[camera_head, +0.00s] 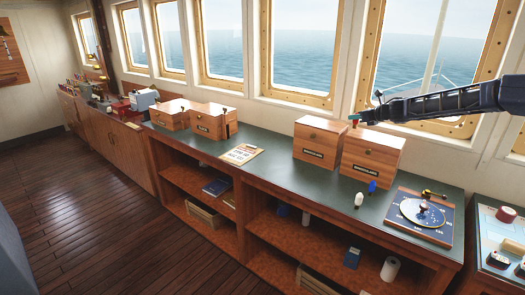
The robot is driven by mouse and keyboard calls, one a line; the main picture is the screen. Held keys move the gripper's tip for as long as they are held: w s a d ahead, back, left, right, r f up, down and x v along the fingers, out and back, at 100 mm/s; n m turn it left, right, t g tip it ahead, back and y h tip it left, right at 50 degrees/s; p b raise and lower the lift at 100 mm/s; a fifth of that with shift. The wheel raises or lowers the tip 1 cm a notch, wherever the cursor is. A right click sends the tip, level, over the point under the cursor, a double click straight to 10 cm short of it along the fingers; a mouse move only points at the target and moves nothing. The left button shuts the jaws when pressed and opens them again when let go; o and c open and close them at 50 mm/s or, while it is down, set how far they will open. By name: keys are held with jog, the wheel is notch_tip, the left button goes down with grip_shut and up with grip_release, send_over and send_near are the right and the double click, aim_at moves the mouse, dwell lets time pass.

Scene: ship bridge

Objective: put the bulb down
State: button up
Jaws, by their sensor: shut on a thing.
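My gripper (359,117) is at the end of my arm, which reaches in from the right edge. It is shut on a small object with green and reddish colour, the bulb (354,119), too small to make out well. The gripper and bulb appear just above the top of the right-hand wooden box (372,155); I cannot tell whether the bulb touches it. On the green counter (270,152), a small white bulb-shaped item (359,199) and a small blue one (372,186) stand in front of that box.
Another wooden box (318,140) stands just left, with two more boxes (208,121) further left. A clipboard (241,154) lies on the counter. A board with a round dial (420,213) is at the right. The counter between clipboard and boxes is clear. Windows line the back.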

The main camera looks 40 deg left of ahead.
jog(key=s+a+f+n+g, duration=0.3)
jog(key=s+a+n+g, duration=0.15)
jog(key=s+a, duration=0.9)
jog(key=shift+m+y, duration=0.25)
jog(key=shift+y, duration=0.05)
jog(key=f, duration=0.6)
jog(key=w+f, duration=0.1)
jog(key=f, duration=0.6)
jog(key=a+f, duration=0.1)
jog(key=f, duration=0.6)
jog(key=shift+w+f, duration=0.2)
jog(key=shift+w, duration=0.15)
jog(key=o, duration=1)
jog(key=shift+c, duration=0.2)
jog(key=v, duration=1.2)
